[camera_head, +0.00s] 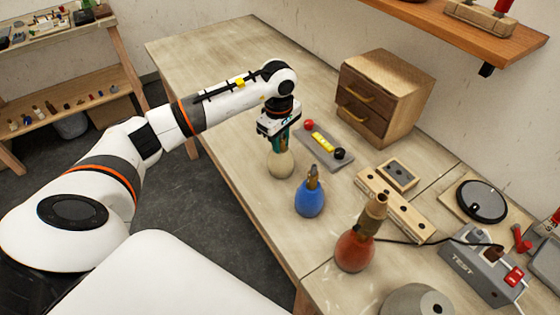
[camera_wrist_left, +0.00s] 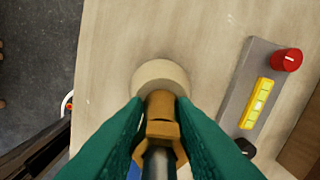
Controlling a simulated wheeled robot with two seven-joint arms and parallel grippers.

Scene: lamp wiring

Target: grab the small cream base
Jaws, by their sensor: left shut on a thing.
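The small cream base (camera_head: 280,164) is a rounded lamp base on the workbench, left of a blue base (camera_head: 310,198). My left gripper (camera_head: 279,142) is directly above it, pointing down, with green fingers at its neck. In the left wrist view, the green fingers (camera_wrist_left: 158,125) are shut on the brass-coloured neck of the cream base (camera_wrist_left: 160,74). Its round cream body shows beyond the fingertips. The base seems upright; whether it touches the bench is hard to tell. My right gripper is not in view.
A red-brown base (camera_head: 354,250) with a cable stands farther right. A grey panel (camera_head: 324,147) with a red knob, yellow strip and black knob lies just behind the gripper. A wooden drawer box (camera_head: 385,95) stands at the back. The bench's far left is clear.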

